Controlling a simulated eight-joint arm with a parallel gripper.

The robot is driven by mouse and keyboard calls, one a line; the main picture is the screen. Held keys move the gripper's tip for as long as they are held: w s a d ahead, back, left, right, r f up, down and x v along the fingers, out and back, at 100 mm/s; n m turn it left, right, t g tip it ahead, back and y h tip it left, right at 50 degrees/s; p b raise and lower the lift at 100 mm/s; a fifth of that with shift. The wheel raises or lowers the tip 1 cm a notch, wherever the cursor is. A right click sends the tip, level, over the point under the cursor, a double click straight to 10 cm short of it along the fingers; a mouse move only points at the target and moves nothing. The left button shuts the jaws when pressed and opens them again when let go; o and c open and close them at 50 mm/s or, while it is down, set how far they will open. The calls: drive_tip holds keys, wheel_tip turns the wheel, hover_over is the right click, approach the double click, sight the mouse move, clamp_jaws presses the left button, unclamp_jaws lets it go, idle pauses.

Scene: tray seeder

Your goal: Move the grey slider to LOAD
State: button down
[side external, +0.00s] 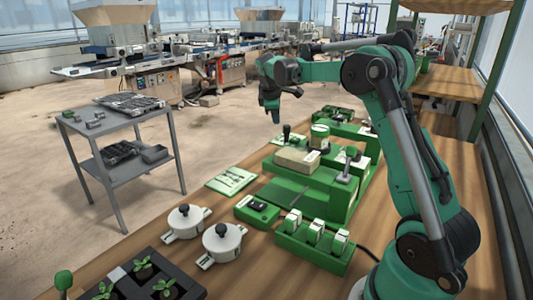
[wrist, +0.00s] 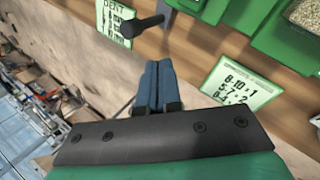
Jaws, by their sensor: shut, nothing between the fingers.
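The green seeder (side external: 310,200) stands on the wooden bench, with a tan block-like tray on top. No LOAD mark is legible in either view. My gripper (side external: 274,118) is in the air beyond the seeder's far left side, pointing down and clear of it. In the wrist view its blue fingers (wrist: 155,72) are together and empty. A black-knobbed rod (wrist: 140,26) is close to the fingertips in the picture, seemingly apart from them.
A printed card (wrist: 240,88) with numbers and another card (wrist: 114,22) show in the wrist view. Two white lidded pots (side external: 222,242), a green box with white switches (side external: 314,245) and a seedling tray (side external: 120,285) occupy the near bench. A grey cart (side external: 125,125) stands left.

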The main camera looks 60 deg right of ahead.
sight(289, 126)
drive_tip(key=s+a+r+n+h, duration=0.1)
drive_tip(key=a+n+h, duration=0.35)
drive_tip(key=n, duration=0.95)
drive_tip(key=shift+y, duration=0.75)
drive_tip(key=x, duration=0.7)
drive_tip(key=d+r+x, duration=0.1)
drive_tip(key=x, duration=0.2)
drive_tip(key=shift+d+f, duration=0.2)
drive_tip(key=shift+d, duration=0.15)
drive_tip(key=shift+w+d, duration=0.15)
drive_tip(key=shift+d, duration=0.3)
drive_tip(key=d, duration=0.3)
drive_tip(key=shift+d, duration=0.15)
